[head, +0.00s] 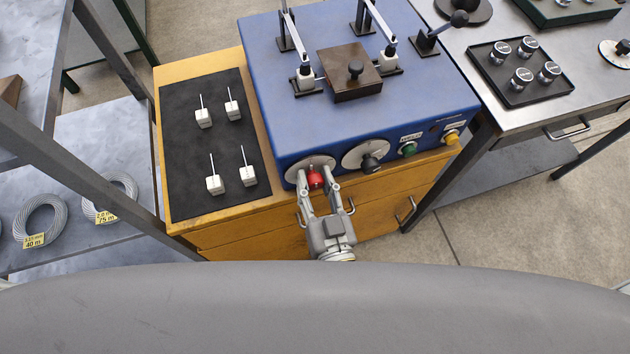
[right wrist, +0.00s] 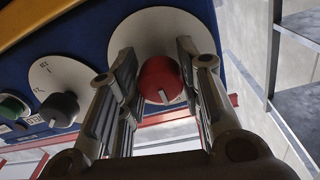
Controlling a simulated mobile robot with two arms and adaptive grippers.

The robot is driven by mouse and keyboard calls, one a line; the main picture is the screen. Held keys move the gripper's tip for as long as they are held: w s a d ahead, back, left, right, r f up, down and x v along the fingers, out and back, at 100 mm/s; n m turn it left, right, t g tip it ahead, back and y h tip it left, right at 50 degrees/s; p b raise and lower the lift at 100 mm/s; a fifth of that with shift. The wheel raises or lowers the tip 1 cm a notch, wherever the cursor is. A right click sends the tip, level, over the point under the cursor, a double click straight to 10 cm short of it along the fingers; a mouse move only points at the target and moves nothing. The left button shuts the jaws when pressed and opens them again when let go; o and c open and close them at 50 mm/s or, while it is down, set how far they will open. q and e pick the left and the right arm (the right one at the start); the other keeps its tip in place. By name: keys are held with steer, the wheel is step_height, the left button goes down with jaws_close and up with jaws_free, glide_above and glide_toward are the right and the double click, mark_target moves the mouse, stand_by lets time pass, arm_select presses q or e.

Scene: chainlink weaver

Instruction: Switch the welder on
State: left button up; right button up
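The welder (head: 300,125) is a blue box on a wooden cabinet. A red knob (head: 315,178) with a pale pointer mark sits on a round light plate at the left of its front panel. It also shows in the right wrist view (right wrist: 160,80). My right gripper (head: 316,181) is at the knob, with one finger on each side. In the right wrist view a small gap shows between the left finger and the knob; the right finger is close to it, and contact is unclear. My left gripper is not in view.
A dark dial (head: 370,162), a green button (head: 408,150) and a yellow button (head: 452,138) are right of the knob. A black mat (head: 215,140) holds several white pieces. A black tray (head: 510,85) is on the right metal table. Cable coils (head: 40,215) lie on the left shelf.

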steer(key=c, duration=0.4)
steer(key=m+p, duration=0.2)
steer(key=shift+r+m, duration=0.1)
steer(key=shift+m, duration=0.3)
steer(key=m+p, duration=0.1)
steer(key=m, duration=0.1)
steer(key=shift+m, duration=0.3)
steer(key=m+p, duration=0.1)
steer(key=m, duration=0.2)
steer(key=shift+m+g, duration=0.3)
steer(key=shift+m, duration=1.3)
steer(key=shift+a, duration=0.1)
